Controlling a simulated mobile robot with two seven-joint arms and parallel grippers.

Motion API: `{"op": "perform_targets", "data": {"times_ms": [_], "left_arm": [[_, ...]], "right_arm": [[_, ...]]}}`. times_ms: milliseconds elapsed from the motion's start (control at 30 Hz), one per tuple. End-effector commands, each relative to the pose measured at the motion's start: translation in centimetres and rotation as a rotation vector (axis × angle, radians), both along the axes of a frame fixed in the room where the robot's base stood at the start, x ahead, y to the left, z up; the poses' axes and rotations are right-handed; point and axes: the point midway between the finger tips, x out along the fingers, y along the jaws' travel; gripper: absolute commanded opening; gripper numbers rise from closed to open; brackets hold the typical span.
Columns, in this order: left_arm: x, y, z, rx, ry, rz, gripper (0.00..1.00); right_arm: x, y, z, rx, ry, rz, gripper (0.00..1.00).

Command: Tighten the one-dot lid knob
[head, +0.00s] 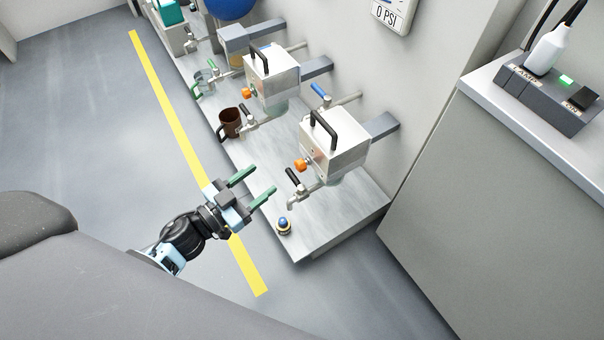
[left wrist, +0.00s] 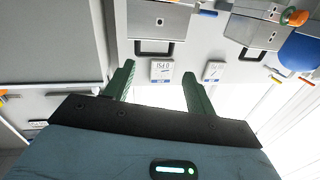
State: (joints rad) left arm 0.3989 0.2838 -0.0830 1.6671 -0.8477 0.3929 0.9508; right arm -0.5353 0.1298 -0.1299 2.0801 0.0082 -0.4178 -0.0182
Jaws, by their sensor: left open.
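Several box-like metal units stand along the bench. The nearest unit (head: 333,145) has a black top handle, an orange knob (head: 300,165) on its front and a tap (head: 302,195) below. The middle unit (head: 272,80) has a similar orange knob (head: 248,92). The dots are too small to read, so I cannot tell which knob is the one-dot one. My left gripper (head: 264,180) is open and empty over the bench's front edge, left of the nearest tap. Its green fingers (left wrist: 159,66) are spread in the left wrist view. My right gripper is not in view.
The grey bench (head: 335,222) holds a brown mug (head: 229,122) and a small blue-topped item (head: 283,224) at its near end. A grey cabinet (head: 500,200) stands to the right. A pressure display (head: 390,14) hangs on the wall. The floor beside the yellow line is clear.

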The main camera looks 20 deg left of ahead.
Motion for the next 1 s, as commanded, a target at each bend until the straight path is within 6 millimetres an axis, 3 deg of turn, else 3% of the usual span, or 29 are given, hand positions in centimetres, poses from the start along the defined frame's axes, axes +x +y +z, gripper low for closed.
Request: {"op": "perform_targets", "data": {"times_ms": [33, 200, 400, 600, 833, 1000], "left_arm": [[1.5, 0.0, -1.8, 0.005, -0.016, -0.031, 0.55], [5.6, -0.1, -4.0, 0.020, -0.055, -0.135, 0.55], [7.4, -0.2, -8.0, 0.029, -0.041, -0.193, 0.55], [7.8, -0.2, -9.7, 0.032, -0.033, -0.206, 0.55], [7.9, -0.3, -9.6, 0.032, -0.034, -0.207, 0.55], [9.1, -1.2, -9.7, 0.031, -0.035, -0.206, 0.55]], "right_arm": [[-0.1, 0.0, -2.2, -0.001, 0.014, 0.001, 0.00], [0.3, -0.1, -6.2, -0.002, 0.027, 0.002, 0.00], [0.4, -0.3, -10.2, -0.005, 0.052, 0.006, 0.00], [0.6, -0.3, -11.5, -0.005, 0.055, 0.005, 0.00], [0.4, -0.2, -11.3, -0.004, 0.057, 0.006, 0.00], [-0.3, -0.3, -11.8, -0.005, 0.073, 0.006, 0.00]]}}
